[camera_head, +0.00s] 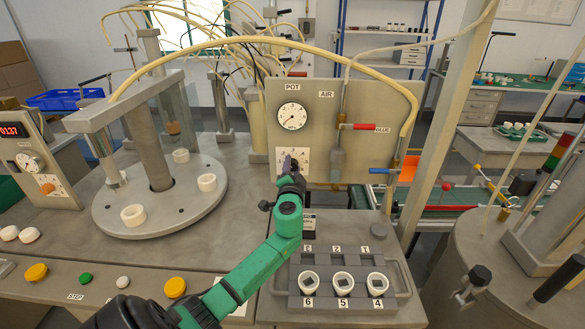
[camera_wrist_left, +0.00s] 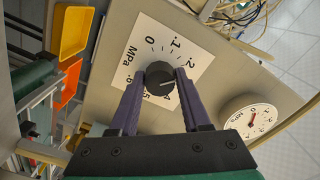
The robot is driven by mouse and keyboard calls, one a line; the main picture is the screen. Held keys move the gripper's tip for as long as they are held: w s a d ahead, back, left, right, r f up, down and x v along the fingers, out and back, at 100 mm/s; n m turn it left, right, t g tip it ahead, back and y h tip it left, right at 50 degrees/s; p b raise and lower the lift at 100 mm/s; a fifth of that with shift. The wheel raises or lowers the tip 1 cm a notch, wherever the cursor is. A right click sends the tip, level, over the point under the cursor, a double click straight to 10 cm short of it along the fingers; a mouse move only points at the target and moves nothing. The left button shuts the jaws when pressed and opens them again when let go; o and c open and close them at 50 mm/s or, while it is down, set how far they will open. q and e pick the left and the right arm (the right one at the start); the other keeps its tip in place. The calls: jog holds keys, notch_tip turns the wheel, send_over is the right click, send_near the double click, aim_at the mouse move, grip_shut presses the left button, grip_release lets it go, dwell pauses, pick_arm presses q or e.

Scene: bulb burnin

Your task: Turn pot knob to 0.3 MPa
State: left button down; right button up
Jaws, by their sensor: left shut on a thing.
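The black pot knob (camera_wrist_left: 158,78) sits on a white MPa dial plate (camera_wrist_left: 172,48) in the left wrist view. Its pale mark points right and slightly down, between .2 and .4; the right finger hides part of the scale there. My left gripper (camera_wrist_left: 157,88) is shut on the knob, one purple finger on each side. In the head view my left gripper (camera_head: 290,163) covers the knob on the dial plate (camera_head: 304,160), below the POT gauge (camera_head: 292,116). That gauge also shows in the wrist view (camera_wrist_left: 252,122), with a red needle. My right gripper is out of view.
Right of the dial are a red-handled valve (camera_head: 360,126) marked GLUE and a blue-handled valve (camera_head: 380,170). A yellowish hose (camera_head: 270,40) arches above the panel. Below stands a grey tray (camera_head: 320,303) with several white rings. A grey tank (camera_head: 490,270) stands at right.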

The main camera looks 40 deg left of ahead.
pick_arm(q)
jog(key=shift+m, duration=0.4)
jog(key=shift+f, duration=0.1)
jog(key=m, duration=0.7)
jog(key=shift+f, duration=0.1)
jog(key=shift+d+m+p, duration=0.1)
jog(key=shift+m+p, duration=0.2)
jog(key=shift+m, duration=0.2)
jog(key=shift+f, duration=0.1)
jog(key=shift+c, duration=1.9)
grip_release()
